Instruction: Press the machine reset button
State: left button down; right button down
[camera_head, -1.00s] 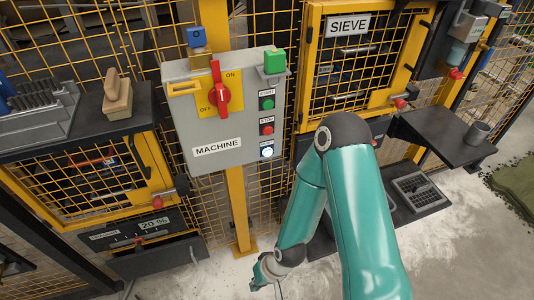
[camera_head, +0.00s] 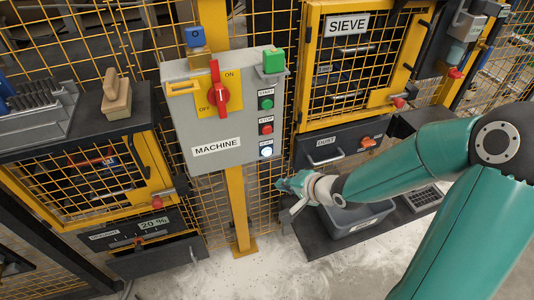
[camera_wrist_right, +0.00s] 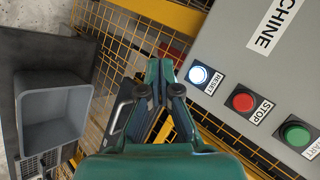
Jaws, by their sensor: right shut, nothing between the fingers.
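The grey machine panel (camera_head: 183,120) hangs on the yellow post. Its white lit reset button (camera_head: 266,152) is lowest in the column, below the red stop button (camera_head: 266,129) and green start button (camera_head: 267,104). In the right wrist view the reset button (camera_wrist_right: 198,74) is labelled RESET and shows unobstructed, just right of the fingertips. My right gripper (camera_head: 284,184) is shut and empty, below and a little right of the reset button in the head view, apart from it. It also shows in the right wrist view (camera_wrist_right: 166,66). My left gripper is not in view.
A grey bin (camera_head: 355,222) sits on a dark shelf below right. Yellow mesh fencing (camera_head: 270,205) is behind the gripper. A dark shelf with a wooden-handled tool (camera_head: 117,94) is left.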

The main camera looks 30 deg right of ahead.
aim_at(267, 152)
jog(key=w+d+p, duration=0.2)
jog(key=w, duration=0.6)
jog(key=shift+w, duration=0.3)
dwell(1.4)
jog(key=shift+w+d+p, duration=0.1)
jog(key=shift+w+p, duration=0.25)
jog(key=shift+p, duration=0.2)
